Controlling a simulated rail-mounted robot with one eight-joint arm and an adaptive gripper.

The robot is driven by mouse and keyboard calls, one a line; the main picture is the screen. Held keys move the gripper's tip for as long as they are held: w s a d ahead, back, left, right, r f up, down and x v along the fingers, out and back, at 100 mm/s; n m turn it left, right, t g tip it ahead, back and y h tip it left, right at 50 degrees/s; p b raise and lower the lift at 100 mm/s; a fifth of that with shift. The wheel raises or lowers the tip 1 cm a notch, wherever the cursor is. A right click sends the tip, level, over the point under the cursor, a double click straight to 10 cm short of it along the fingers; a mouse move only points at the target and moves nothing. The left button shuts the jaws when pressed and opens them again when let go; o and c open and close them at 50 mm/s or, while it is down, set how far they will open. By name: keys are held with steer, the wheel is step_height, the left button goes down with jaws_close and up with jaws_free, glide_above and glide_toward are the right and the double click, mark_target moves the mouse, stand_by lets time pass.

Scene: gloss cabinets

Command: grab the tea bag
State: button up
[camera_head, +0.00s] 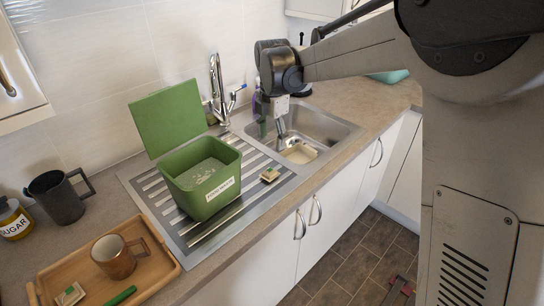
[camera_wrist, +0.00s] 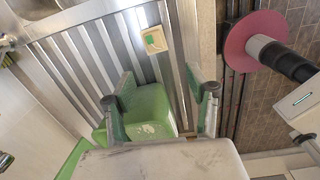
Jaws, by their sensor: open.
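A small square tea bag with a green label (camera_head: 270,175) lies flat on the ribbed steel drainboard, right of the green bin. It also shows in the wrist view (camera_wrist: 153,40), beyond my fingertips. A similar packet (camera_head: 70,295) lies on the wooden tray at the lower left. My gripper (camera_head: 281,128) hangs over the sink, farther back than the tea bag and apart from it. In the wrist view my gripper (camera_wrist: 166,82) has its two fingers spread, with nothing held between them.
The green bin (camera_head: 208,178) stands open on the drainboard (camera_head: 160,207), its lid raised. The sink (camera_head: 325,128) and tap (camera_head: 218,90) are behind. The tray (camera_head: 165,262) holds a brown mug (camera_head: 117,262). A dark mug (camera_head: 60,198) and sugar jar (camera_head: 14,222) stand left.

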mark_target(268, 174)
steer(key=shift+n, duration=0.8)
steer(key=f, duration=0.5)
steer(key=a+f+p, duration=0.1)
steer(key=f, duration=0.4)
steer(key=w+f, duration=0.1)
steer(key=f, duration=0.4)
steer(key=shift+a+p, duration=0.2)
steer(key=shift+p, duration=0.2)
steer(key=shift+c, duration=0.3)
steer(key=c, duration=0.7)
